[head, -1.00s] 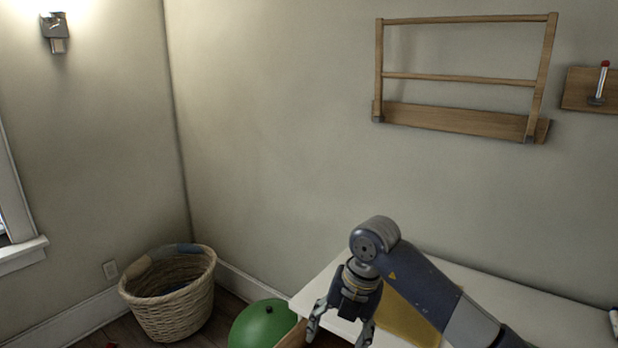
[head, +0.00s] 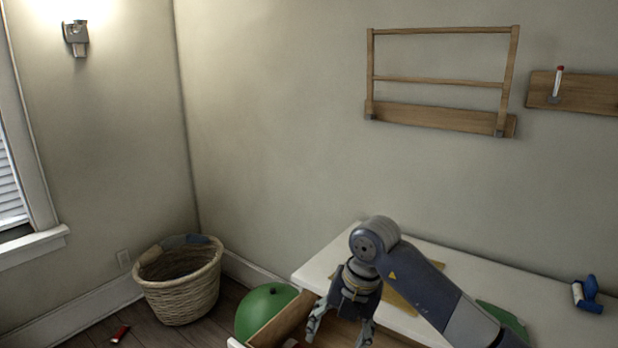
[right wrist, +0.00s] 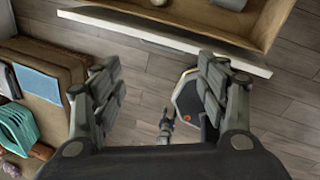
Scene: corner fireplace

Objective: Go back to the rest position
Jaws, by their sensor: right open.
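My right gripper (head: 340,328) shows low in the head view, in front of the white tabletop (head: 325,262). Its fingers are apart with nothing between them. In the right wrist view both fingers of the right gripper (right wrist: 160,100) stand wide apart above the wooden floor. An open wooden drawer (head: 272,328) is beside and below the gripper in the head view. My left gripper is not in the frames.
A wicker basket (head: 180,290) and a green ball (head: 262,308) are on the floor at left. A red object (head: 120,333) lies near the basket. A blue object (head: 588,293) is on the tabletop. A wooden rack (head: 440,118) hangs on the wall.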

